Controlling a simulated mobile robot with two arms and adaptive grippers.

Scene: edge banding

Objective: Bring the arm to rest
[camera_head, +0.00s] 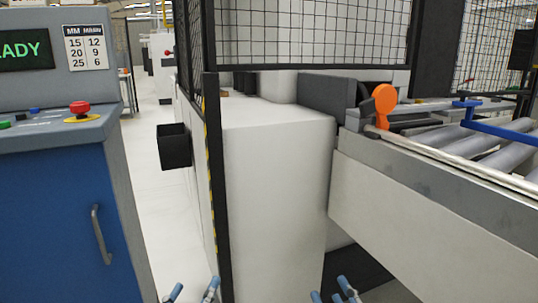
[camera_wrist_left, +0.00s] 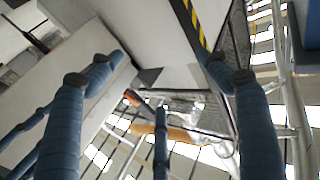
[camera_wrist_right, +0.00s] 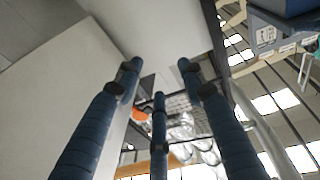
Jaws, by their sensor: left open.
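My left gripper (camera_head: 193,292) shows only its blue fingertips at the bottom edge of the head view, left of the black fence post. In the left wrist view its blue fingers (camera_wrist_left: 157,85) are spread with nothing between them. Neither gripper visibly holds anything. Most of both arms is out of view.
A blue control cabinet (camera_head: 60,210) with a red stop button (camera_head: 80,108) stands at left. A roller conveyor (camera_head: 485,150) with a grey side beam (camera_head: 430,200) is at right. A black mesh fence (camera_head: 312,35) and post (camera_head: 220,190) stand between. Pale floor (camera_head: 165,225) is open beside the cabinet.

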